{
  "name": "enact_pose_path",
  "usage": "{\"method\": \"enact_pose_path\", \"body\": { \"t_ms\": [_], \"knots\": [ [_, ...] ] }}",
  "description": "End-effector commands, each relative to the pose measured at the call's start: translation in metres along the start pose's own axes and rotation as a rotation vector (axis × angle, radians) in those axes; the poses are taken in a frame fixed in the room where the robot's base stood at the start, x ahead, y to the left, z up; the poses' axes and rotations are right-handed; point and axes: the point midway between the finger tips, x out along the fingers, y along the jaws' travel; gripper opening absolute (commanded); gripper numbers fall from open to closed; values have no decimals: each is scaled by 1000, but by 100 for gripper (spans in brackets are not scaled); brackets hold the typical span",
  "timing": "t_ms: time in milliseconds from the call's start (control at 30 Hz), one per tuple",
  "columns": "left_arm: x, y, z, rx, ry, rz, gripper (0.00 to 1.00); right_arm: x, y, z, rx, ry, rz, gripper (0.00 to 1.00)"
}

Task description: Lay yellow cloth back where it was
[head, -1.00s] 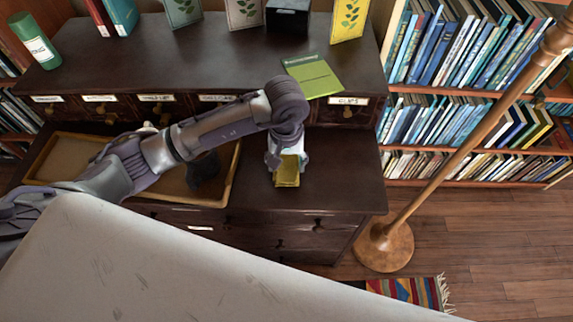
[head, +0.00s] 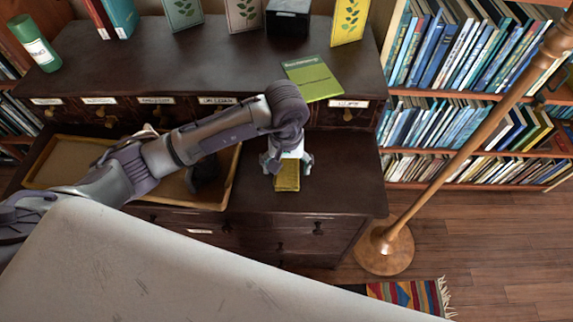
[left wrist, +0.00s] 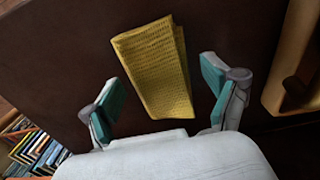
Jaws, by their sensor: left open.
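The yellow cloth (head: 287,177) lies folded on the dark cabinet top near its front edge. In the left wrist view the cloth (left wrist: 157,66) shows its waffle weave and lies flat beyond and between the fingertips. My left gripper (head: 287,162) is open just above the cloth, with one finger on each side of it. In the left wrist view its teal-padded fingers (left wrist: 160,95) stand wide apart and do not touch the cloth. My right gripper is not in view.
A wooden tray (head: 228,180) with a dark object in it stands left of the cloth. A green booklet (head: 313,79) lies on the raised back shelf. A lamp pole (head: 465,145) stands right of the cabinet. The cabinet top right of the cloth is clear.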

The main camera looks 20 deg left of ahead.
Motion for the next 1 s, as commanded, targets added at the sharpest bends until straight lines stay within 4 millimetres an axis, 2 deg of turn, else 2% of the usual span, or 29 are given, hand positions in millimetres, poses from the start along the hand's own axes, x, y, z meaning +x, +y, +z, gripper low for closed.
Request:
{"method": "enact_pose_path", "body": {
  "t_ms": [400, 533, 700, 1000],
  "knots": [
    [-83, 0, -2, 1, 6, 1, 87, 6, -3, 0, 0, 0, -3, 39],
    [-104, 0, -1, 1, 4, 1, 87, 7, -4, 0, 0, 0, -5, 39],
    [-118, 0, 0, -1, 0, 0, 87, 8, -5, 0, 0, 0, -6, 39],
    [-121, 0, 0, -1, 0, 0, 87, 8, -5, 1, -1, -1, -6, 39]
  ]
}}
